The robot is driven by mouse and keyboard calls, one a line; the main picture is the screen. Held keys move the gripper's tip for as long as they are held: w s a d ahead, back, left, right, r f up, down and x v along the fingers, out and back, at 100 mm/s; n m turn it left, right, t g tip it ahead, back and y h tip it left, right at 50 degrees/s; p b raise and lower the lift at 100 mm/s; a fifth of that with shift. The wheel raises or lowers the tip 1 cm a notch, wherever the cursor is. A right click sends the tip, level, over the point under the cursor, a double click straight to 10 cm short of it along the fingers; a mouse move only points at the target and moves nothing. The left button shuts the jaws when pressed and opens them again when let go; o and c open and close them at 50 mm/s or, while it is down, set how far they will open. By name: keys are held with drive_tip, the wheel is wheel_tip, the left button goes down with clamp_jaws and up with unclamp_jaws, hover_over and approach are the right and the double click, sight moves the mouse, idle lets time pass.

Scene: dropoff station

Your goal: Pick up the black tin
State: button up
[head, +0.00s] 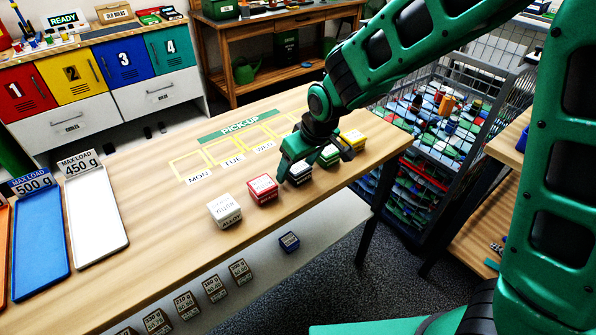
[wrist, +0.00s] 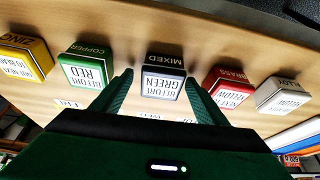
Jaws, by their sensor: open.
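The black tin (head: 299,174) stands in the row of tins on the wooden table, partly hidden by my gripper in the head view. In the wrist view the black tin (wrist: 163,63) has a white label reading "BEFORE GREEN" and "MIXED" on its edge. It sits in line with the gap between my fingers. My gripper (head: 313,163) is low over the row at the black tin. In the wrist view my gripper (wrist: 157,80) is open, with one finger on each side of the tin's near end. I cannot tell whether the fingers touch it.
A red tin (head: 262,189) and a white tin (head: 224,210) stand left of it, a green tin (head: 329,156) and a yellow tin (head: 354,139) right. Gaps between tins are narrow. A white tray (head: 95,222) and a blue tray (head: 40,245) lie at the table's left.

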drive_tip(key=c, duration=1.2)
drive_tip(key=shift+o, duration=0.2)
drive_tip(key=shift+r, duration=0.15)
